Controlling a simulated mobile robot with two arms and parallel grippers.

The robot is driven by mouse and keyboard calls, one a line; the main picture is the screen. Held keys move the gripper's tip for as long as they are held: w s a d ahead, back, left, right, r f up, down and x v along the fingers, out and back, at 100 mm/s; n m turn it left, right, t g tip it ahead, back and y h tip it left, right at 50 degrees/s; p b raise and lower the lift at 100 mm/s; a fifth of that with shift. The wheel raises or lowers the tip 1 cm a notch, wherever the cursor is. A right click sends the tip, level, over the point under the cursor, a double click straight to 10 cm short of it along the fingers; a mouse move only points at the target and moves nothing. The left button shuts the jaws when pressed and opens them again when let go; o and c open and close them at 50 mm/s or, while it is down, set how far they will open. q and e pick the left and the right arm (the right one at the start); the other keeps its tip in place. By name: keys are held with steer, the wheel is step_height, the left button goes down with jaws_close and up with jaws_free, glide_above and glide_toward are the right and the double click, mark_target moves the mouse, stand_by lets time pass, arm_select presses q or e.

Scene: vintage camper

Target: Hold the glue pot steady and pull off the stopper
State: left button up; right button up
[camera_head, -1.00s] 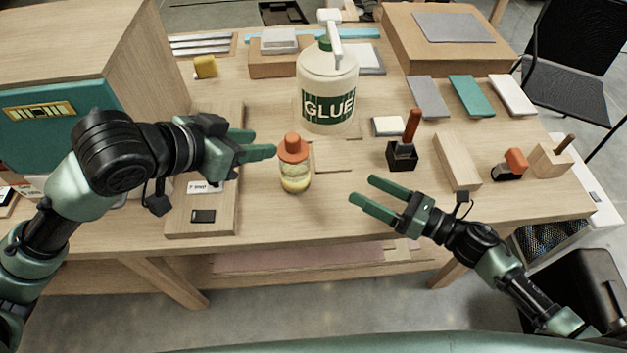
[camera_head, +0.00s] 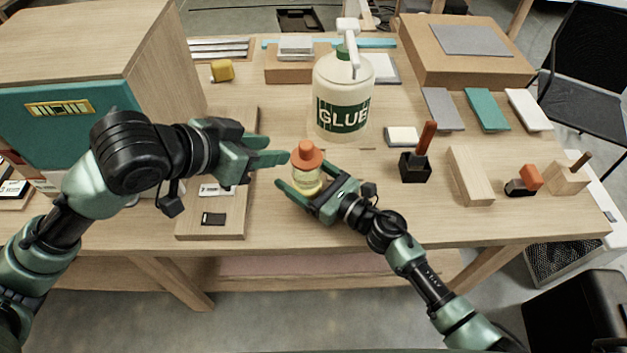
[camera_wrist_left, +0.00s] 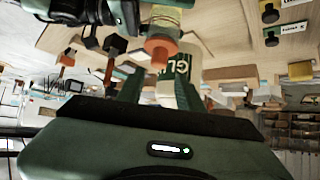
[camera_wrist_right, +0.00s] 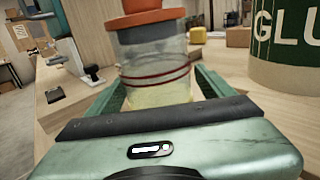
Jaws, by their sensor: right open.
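The small glue pot (camera_head: 309,183) is a clear jar with pale yellow contents, upright on the workbench. Its orange stopper (camera_head: 306,155) is seated in the top. My right gripper (camera_head: 304,176) is open, with its fingers on either side of the jar; the right wrist view shows the jar (camera_wrist_right: 155,75) between them, with the stopper (camera_wrist_right: 148,20) above. Contact with the glass cannot be told. My left gripper (camera_head: 284,152) is open and empty, just left of the stopper. The left wrist view shows the stopper (camera_wrist_left: 161,50) ahead between its fingers.
A big white GLUE jug (camera_head: 341,85) stands behind the pot. A wooden board (camera_head: 225,165) lies under my left gripper. A brush in a black holder (camera_head: 415,166) and a wood block (camera_head: 470,176) stand to the right. A teal-fronted cabinet (camera_head: 60,125) is at left.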

mark_target(306, 144)
steer(key=shift+w+a, duration=0.25)
steer(key=shift+a, duration=0.1)
steer(key=c, duration=1.6)
arm_select(q)
steer(key=o, duration=0.5)
arm_select(e)
steer(key=shift+c, duration=0.2)
arm_select(q)
steer(key=o, duration=0.5)
steer(key=shift+w+d+f, duration=0.1)
steer(key=shift+w+d, duration=0.05)
steer(key=shift+d, duration=0.05)
steer(key=shift+c, duration=0.2)
steer(key=w+d+f+g+y, duration=0.1)
steer(key=d, duration=0.1)
steer(key=w+d+g+y, duration=0.1)
steer(key=d+g, duration=0.1)
steer(key=w+d+f+g+y, duration=0.1)
steer(key=d+g, duration=0.1)
steer(key=shift+w+d+f, duration=0.1)
steer(key=shift+w+f, duration=0.25)
steer(key=shift+w, duration=0.05)
steer(key=r+y, duration=0.1)
steer(key=w+r+n+g+y, duration=0.1)
steer(key=w+r+g+y, duration=0.1)
steer(key=shift+d+y, duration=0.3)
steer(key=shift+w+a+r+n+y, duration=0.2)
steer(key=shift+r+n+y, duration=0.2)
steer(key=shift+r, duration=0.05)
steer(key=shift+f, duration=3.9)
